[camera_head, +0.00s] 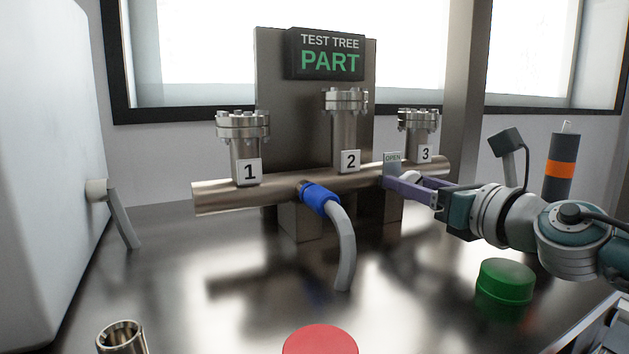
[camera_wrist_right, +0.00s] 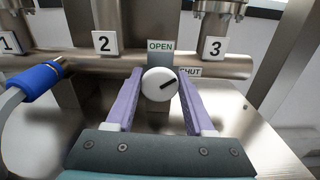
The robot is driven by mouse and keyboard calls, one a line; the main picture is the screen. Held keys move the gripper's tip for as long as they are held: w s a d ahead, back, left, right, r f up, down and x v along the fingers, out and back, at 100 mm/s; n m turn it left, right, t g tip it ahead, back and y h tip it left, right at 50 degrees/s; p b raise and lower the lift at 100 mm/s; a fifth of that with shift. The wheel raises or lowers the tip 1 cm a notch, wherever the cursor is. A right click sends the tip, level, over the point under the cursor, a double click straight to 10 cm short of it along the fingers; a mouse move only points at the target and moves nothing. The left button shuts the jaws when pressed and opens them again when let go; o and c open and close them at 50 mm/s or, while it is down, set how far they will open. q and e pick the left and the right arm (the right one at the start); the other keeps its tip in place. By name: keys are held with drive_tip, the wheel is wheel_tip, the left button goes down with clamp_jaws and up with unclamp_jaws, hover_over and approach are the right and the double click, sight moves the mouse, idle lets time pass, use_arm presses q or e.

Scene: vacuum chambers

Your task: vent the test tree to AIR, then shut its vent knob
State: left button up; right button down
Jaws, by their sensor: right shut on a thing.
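The test tree is a steel pipe (camera_head: 275,188) with flanged ports 1, 2 and 3. Its sign (camera_head: 327,54) reads "TEST TREE PART", with PART in green. The white round vent knob (camera_wrist_right: 159,84) sits between ports 2 and 3. An OPEN label (camera_wrist_right: 160,46) is above it and a SHUT label (camera_wrist_right: 190,72) to its right. The knob's black mark points right and slightly up, toward SHUT. My right gripper (camera_head: 412,187) is shut on the knob, one purple finger on each side. My left gripper is not in view.
A blue fitting (camera_head: 319,198) with a grey hose hangs from the pipe's front. A green button (camera_head: 505,281) and a red round top (camera_head: 320,340) are nearer. A metal cylinder (camera_head: 121,338) stands front left. A white cabinet (camera_head: 45,170) fills the left side.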

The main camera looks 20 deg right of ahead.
drive_tip(key=n, duration=0.5)
drive_tip(key=shift+n, duration=0.3)
drive_tip(key=n+p, duration=0.1)
drive_tip(key=n, duration=0.2)
drive_tip(key=shift+a, duration=0.1)
drive_tip(key=shift+n, duration=1.2)
drive_tip(key=shift+c, duration=1.3)
unclamp_jaws()
